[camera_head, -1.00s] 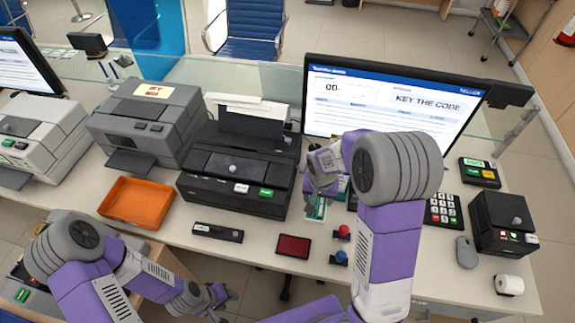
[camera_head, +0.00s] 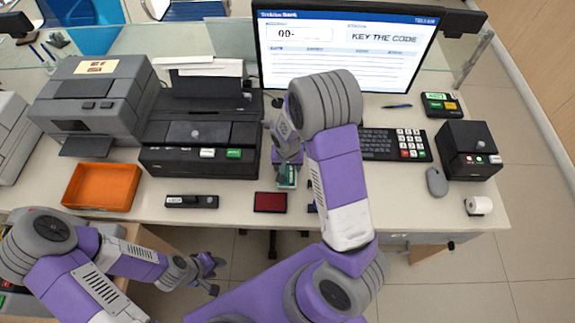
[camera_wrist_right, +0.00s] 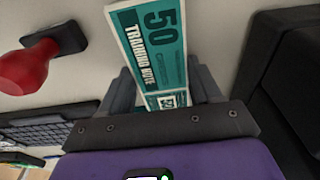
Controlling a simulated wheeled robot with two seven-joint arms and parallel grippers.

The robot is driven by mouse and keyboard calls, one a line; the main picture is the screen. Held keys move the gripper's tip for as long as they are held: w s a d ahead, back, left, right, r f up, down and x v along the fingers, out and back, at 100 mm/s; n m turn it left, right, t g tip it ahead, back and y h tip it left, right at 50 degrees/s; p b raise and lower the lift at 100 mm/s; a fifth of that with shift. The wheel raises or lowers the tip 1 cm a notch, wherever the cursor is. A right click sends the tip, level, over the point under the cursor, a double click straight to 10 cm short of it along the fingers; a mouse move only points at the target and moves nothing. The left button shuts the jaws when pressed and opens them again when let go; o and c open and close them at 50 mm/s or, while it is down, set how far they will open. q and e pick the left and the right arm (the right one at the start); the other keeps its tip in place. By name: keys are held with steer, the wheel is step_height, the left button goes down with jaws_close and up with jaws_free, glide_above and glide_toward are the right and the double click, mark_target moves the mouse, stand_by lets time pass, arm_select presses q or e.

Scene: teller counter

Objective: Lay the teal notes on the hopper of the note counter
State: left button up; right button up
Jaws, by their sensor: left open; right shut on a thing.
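The teal notes (camera_wrist_right: 160,40), printed "50 TRAINING NOTE", are between the fingers of my right gripper (camera_wrist_right: 162,88) in the right wrist view. In the head view a small teal end of them shows below my right gripper (camera_head: 287,168), just right of the black printer-like machine. I cannot tell whether the notes touch the counter. A grey machine (camera_head: 95,100) with a front tray stands at the left and looks like the note counter. I cannot make out its hopper clearly. My left gripper (camera_head: 208,272) is open and empty in front of the counter's front edge.
The black machine (camera_head: 200,130) stands between the grey machine and my right gripper. An orange tray (camera_head: 102,187), a small black device (camera_head: 191,201) and a red pad (camera_head: 270,202) lie along the front. A red-knobbed stamp (camera_wrist_right: 25,70) is near the notes. The monitor (camera_head: 345,50) stands behind.

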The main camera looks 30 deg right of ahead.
steer(key=shift+f, duration=0.2)
steer(key=o, duration=1.2)
steer(key=shift+r, duration=0.15)
